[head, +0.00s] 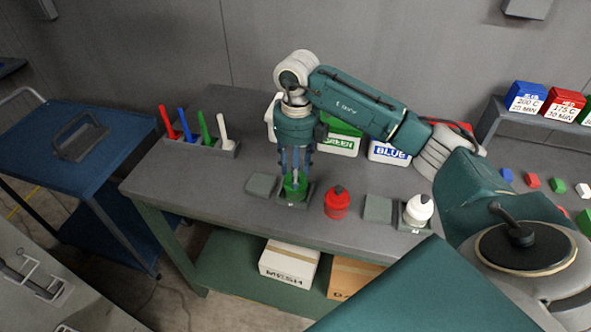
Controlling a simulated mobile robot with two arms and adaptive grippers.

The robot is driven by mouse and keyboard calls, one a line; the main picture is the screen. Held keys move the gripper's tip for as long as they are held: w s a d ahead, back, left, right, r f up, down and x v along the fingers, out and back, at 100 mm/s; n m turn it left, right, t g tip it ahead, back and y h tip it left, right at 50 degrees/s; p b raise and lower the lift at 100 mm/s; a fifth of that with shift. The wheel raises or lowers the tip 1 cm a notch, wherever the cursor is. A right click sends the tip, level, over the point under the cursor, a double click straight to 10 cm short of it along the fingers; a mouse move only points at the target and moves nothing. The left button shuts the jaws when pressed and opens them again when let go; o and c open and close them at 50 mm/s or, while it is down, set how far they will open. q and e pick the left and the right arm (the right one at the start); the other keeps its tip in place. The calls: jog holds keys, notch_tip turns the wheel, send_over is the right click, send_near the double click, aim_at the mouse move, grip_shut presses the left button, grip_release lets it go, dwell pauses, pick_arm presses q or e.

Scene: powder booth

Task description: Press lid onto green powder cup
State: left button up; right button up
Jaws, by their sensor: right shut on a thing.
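The green powder cup (294,190) stands upright in a small grey holder on the grey bench, left of the red cup. My right gripper (295,172) points straight down over the cup and is shut on the lid. The fingers and the cup's rim hide most of the lid, so I cannot tell how it sits on the cup. My left gripper is not in view.
A red cup (337,203) and a white cup (419,208) stand to the right. Grey square pads (262,185) lie beside the holders. A rack of coloured scoops (200,146) is at left. Labelled green (343,142) and blue (390,152) bins stand behind.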

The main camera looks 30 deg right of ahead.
jog(key=o, duration=0.8)
jog(key=shift+o, duration=0.2)
jog(key=shift+r+p, duration=1.5)
jog(key=shift+r, duration=0.75)
grip_shut()
